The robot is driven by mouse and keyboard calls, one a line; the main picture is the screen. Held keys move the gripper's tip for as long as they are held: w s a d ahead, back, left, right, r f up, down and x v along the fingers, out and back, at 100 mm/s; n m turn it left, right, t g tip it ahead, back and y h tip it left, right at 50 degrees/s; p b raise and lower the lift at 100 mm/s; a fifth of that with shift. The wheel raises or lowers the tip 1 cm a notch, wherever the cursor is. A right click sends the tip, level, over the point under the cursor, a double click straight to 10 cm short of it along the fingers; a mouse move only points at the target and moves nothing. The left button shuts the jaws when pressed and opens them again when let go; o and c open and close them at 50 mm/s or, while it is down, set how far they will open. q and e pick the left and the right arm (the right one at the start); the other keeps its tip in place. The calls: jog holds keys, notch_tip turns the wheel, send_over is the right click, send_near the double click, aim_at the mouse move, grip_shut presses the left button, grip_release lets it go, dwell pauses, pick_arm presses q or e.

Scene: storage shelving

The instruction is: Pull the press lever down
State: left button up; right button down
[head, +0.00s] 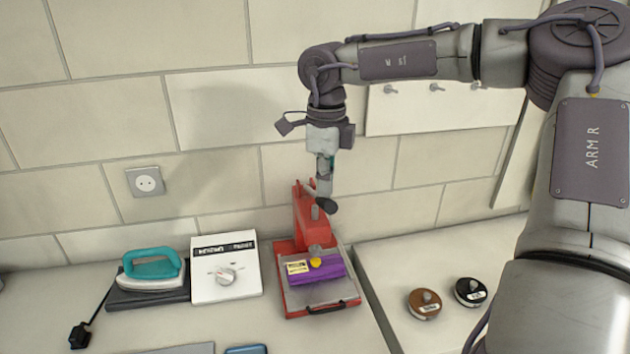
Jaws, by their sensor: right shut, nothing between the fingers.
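The red press (300,214) stands on the counter by the tiled wall, with a tray-like base (290,299). A purple piece (327,275) with a yellow spot lies on the base under the press head. The press lever, with a dark knob (326,205), shows at the top of the press. My right gripper (324,178) points down just above the lever knob, shut with nothing held. Whether the fingers touch the lever cannot be told. The gripper hides part of the upper press. My left gripper is not in view.
A teal iron (151,265) on a dark stand and a white box with a dial (225,268) stand left of the press. A brown round weight (424,304) and a black one (470,292) lie to the right. A socket (146,181) and hook panel (437,104) are on the wall.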

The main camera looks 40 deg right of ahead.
aim_at(327, 211)
jog(key=shift+s+a+f+b, duration=0.15)
jog(key=shift+s+f+b, duration=0.1)
jog(key=shift+f+b, duration=0.65)
jog(key=shift+s+a+f+b, duration=0.1)
jog(key=shift+s+f+b, duration=0.1)
jog(key=shift+f+b, duration=0.65)
jog(key=shift+s+a+f+b, duration=0.15)
jog(key=shift+s+f+b, duration=0.1)
jog(key=shift+f+b, duration=0.65)
jog(key=shift+p, duration=0.35)
notch_tip(327, 211, up, 17)
jog(key=p, duration=1.2)
